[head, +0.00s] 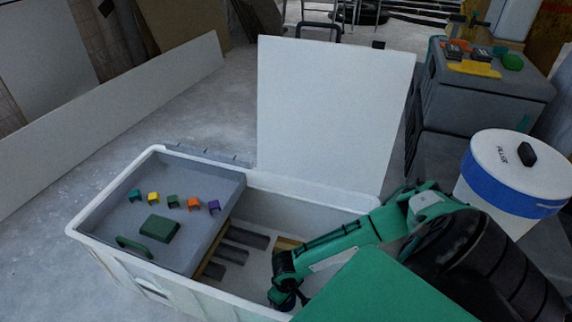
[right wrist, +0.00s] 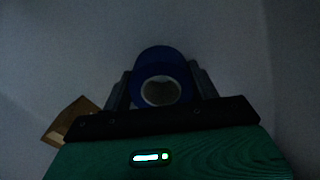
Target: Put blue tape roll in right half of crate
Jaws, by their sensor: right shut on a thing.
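The white crate (head: 88,232) stands on the floor in the head view. A grey tray or panel covers its left half, and its right half is open. My right arm reaches over the right half, with the right gripper (head: 286,292) low inside it, near the front wall. In the right wrist view my right gripper (right wrist: 160,96) is shut on the blue tape roll (right wrist: 160,61), one finger on each side. The roll's round hole faces the camera. In the head view the roll is mostly hidden by the gripper. My left gripper is out of view.
A white panel (head: 330,110) stands upright behind the crate's right half. The grey tray (head: 205,180) bears several small coloured clips and a dark green block (head: 160,228). Dark slots and wooden strips show on the crate floor. A white and blue bucket (head: 510,175) stands at right.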

